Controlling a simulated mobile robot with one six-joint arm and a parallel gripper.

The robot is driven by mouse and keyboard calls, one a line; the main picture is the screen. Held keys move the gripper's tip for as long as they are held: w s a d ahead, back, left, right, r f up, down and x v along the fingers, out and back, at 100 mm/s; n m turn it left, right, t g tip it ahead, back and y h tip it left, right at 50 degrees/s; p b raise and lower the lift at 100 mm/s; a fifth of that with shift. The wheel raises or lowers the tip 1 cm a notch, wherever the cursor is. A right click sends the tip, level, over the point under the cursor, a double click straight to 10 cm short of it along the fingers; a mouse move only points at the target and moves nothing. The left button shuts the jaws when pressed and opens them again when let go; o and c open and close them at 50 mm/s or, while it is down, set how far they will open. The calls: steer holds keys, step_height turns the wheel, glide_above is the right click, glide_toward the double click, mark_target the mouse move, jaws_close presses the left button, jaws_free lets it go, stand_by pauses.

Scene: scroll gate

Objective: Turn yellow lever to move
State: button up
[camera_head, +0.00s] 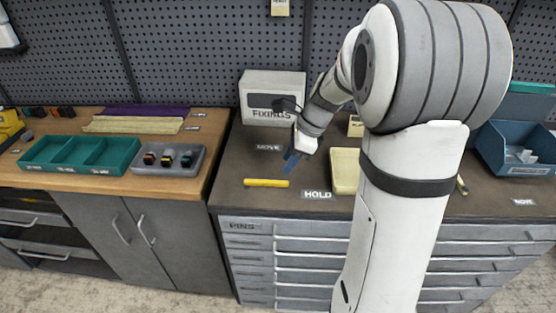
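A yellow bar (266,183), which looks like the lever, lies level near the front edge of the dark worktop. Its right end points toward a HOLD label (318,195). A MOVE label (268,147) is on the worktop behind it. My gripper (290,163) has dark blue fingers pointing down, just behind and to the right of the bar's right end. It appears apart from the bar. The fingers are too small to tell whether they are open or shut. A second small yellow piece (462,185) shows right of my arm, partly hidden.
A FIXINGS box (272,98) stands at the back. A pale yellow tray (344,172) is partly hidden by my arm. A blue bin (516,148) is at the right. On the wooden bench are a teal tray (80,169) and a grey tray (146,171).

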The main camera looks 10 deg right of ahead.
mark_target(276, 182)
steer(key=x, duration=0.7)
steer(key=shift+w+a+f, duration=0.15)
steer(key=shift+f, duration=0.2)
steer(key=shift+c, duration=0.2)
jaws_close()
